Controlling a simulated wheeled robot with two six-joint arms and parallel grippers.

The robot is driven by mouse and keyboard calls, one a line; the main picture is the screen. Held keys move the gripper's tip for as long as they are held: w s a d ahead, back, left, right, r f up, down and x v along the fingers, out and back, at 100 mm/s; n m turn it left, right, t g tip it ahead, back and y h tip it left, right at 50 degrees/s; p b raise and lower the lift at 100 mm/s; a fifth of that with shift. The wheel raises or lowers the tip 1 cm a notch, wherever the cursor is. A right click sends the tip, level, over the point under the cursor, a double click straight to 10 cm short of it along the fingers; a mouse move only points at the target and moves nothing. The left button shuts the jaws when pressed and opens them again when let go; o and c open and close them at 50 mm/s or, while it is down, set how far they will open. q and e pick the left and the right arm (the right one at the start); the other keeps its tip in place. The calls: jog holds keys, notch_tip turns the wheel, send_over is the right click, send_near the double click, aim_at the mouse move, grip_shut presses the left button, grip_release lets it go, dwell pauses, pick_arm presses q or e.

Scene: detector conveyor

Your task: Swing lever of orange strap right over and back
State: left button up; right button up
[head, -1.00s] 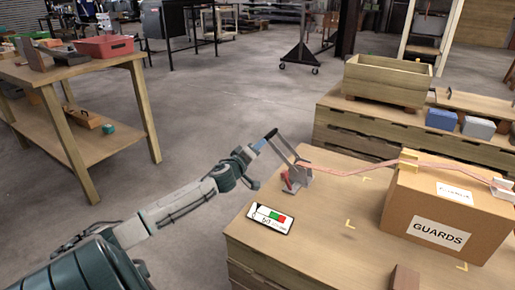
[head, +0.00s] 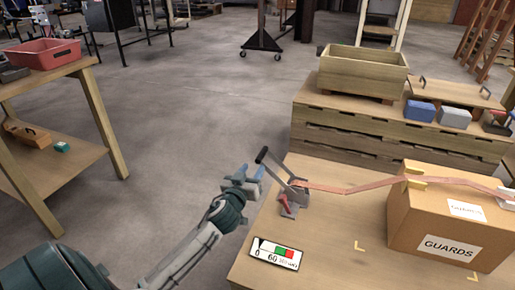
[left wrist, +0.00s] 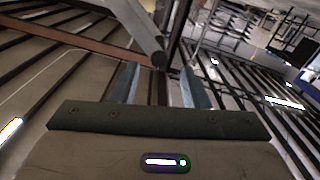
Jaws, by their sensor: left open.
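The orange strap (head: 350,189) runs from a grey ratchet (head: 292,197) at the table's left part over the cardboard box marked GUARDS. The ratchet's lever (head: 275,169) leans up and to the left, its dark handle end (head: 261,155) free. A red part (head: 284,202) sits on the ratchet. My left gripper (head: 249,180) is open and empty, just below and left of the lever. My right gripper is out of view.
The GUARDS box (head: 447,223) stands on the right of the wooden table (head: 330,240). A gauge card (head: 275,253) with green and red zones lies at the front left.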

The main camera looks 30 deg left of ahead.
aim_at(262, 153)
pick_arm(q)
jog(key=x, duration=1)
jog(key=shift+d+p, duration=0.1)
jog(key=shift+p, duration=0.3)
grip_shut()
